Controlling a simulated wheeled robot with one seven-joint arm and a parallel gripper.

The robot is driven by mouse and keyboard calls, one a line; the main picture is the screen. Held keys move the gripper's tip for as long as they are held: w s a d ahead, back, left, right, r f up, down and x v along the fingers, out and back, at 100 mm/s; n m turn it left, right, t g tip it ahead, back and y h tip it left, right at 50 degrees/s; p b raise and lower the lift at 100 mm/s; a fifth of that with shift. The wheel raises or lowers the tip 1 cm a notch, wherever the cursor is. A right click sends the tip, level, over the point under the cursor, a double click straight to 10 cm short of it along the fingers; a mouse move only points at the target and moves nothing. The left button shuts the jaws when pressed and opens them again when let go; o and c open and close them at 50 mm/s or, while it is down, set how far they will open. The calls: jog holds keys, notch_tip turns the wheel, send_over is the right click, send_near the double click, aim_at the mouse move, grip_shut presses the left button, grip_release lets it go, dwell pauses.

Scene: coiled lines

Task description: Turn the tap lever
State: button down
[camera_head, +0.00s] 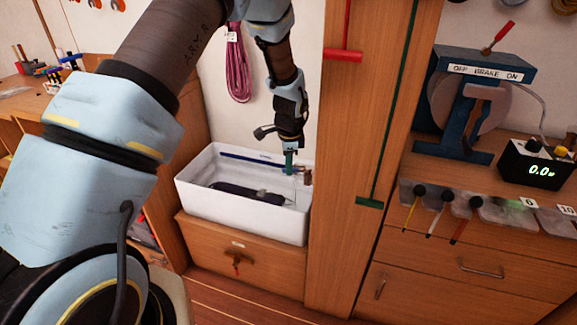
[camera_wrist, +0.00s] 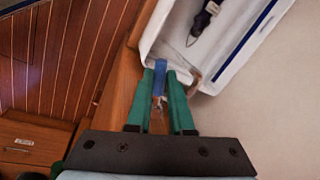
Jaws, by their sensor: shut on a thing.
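My gripper (camera_head: 289,162) reaches down over the right end of a white basin. Its green fingers (camera_wrist: 167,84) are shut on the blue tap lever (camera_wrist: 160,72), which shows between the fingertips in the wrist view. The small brass-coloured tap (camera_head: 307,178) is at the basin's right end, just right of the fingers in the head view. The fingers hide part of the lever, so its exact angle is hard to tell.
The white basin (camera_head: 240,225) holds a dark long object (camera_head: 245,193) and stands on a wooden cabinet (camera_head: 255,262). A wooden post (camera_head: 345,230) rises close to the right of the basin. A pink rope coil (camera_head: 238,65) hangs on the wall behind.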

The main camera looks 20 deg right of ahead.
jog(key=c, duration=0.8)
grip_release()
jog(key=r, duration=0.3)
jog(key=s+r+b, duration=0.1)
jog(key=r, duration=0.3)
jog(key=s+r+b, duration=0.1)
jog(key=r, duration=0.2)
jog(key=shift+a+r, duration=0.3)
